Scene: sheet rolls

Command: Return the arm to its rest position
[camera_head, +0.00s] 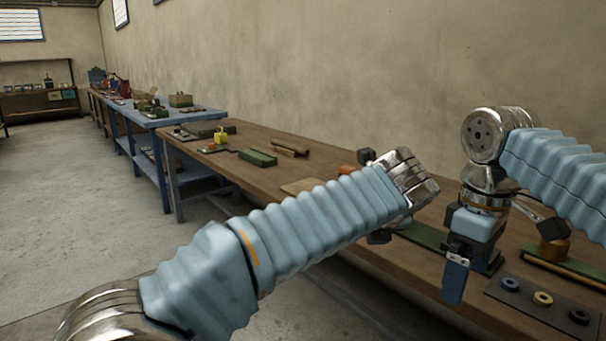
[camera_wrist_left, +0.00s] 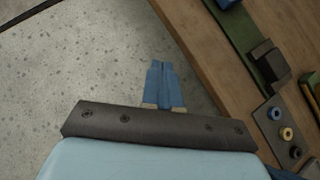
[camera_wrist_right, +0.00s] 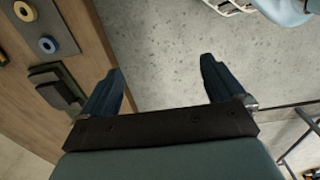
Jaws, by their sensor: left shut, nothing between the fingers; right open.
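My left arm (camera_head: 320,215) reaches in from the lower left across the front of the wooden table. Its gripper is hidden in the head view. In the left wrist view my left gripper (camera_wrist_left: 161,66) is shut and empty, with its blue fingers over the floor beside the table edge. My right arm (camera_head: 555,170) comes in from the right and bends down. My right gripper (camera_head: 455,278) points downward in front of the table. In the right wrist view the right gripper (camera_wrist_right: 164,75) is open, its fingers apart with only floor between them.
The wooden table (camera_head: 230,160) runs along the wall. A dark plate (camera_head: 524,306) with blue, yellow and black rings lies near my right gripper. A green block (camera_head: 258,158) and brown rolls (camera_head: 290,148) lie farther back. A blue table (camera_head: 190,116) stands beyond. The floor at left is clear.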

